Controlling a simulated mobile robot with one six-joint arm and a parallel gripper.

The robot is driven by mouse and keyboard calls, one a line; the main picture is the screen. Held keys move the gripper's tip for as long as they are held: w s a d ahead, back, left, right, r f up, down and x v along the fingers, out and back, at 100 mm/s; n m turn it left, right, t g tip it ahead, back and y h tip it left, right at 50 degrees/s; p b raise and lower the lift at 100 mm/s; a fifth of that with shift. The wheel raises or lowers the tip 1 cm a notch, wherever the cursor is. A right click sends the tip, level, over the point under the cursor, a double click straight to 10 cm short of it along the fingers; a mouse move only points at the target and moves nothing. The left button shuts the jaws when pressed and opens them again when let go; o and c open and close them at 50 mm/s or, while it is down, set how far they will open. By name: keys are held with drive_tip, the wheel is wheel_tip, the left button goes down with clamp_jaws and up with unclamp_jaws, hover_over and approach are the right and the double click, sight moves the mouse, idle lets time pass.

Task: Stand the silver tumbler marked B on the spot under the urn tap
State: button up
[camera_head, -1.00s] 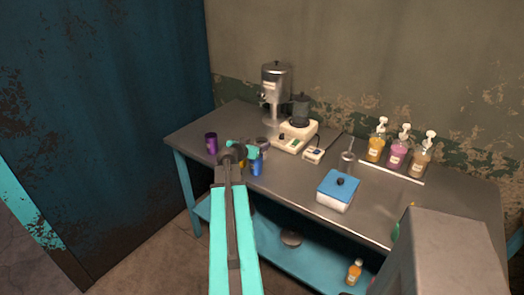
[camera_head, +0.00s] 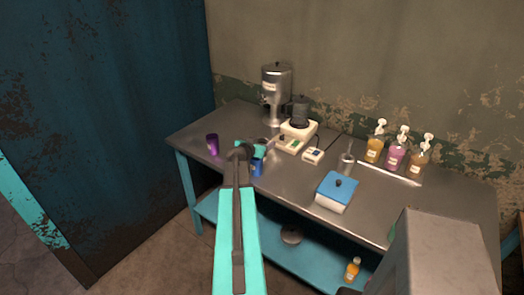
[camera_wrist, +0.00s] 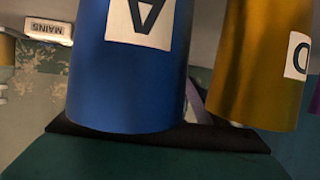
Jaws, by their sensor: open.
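The silver tumbler (camera_head: 262,142) seems to be the small grey shape just behind my gripper in the head view; it is mostly hidden and its letter cannot be read. My gripper (camera_head: 252,149) is open over the tumblers at the table's left part. A blue tumbler (camera_head: 257,167) stands just in front of it; in the wrist view the blue tumbler (camera_wrist: 130,75) shows an inverted A. A gold tumbler (camera_wrist: 258,70) stands beside it there, its letter cut off. The metal urn (camera_head: 277,92) stands at the back; the spot under its tap is not clearly visible.
A purple tumbler (camera_head: 212,145) stands near the table's left end. A cream appliance with a dark pot (camera_head: 299,112) sits right of the urn. A blue-lidded box (camera_head: 337,190) and pump bottles (camera_head: 396,157) are farther right. A MAINS label (camera_wrist: 48,27) shows in the wrist view.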

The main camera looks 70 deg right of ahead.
drive_tip(key=shift+c, duration=0.3)
drive_tip(key=c, duration=1.2)
drive_tip(key=shift+r, duration=0.15)
wheel_tip(320, 180, up, 10)
drive_tip(key=b, duration=0.2)
drive_tip(key=shift+b, duration=0.35)
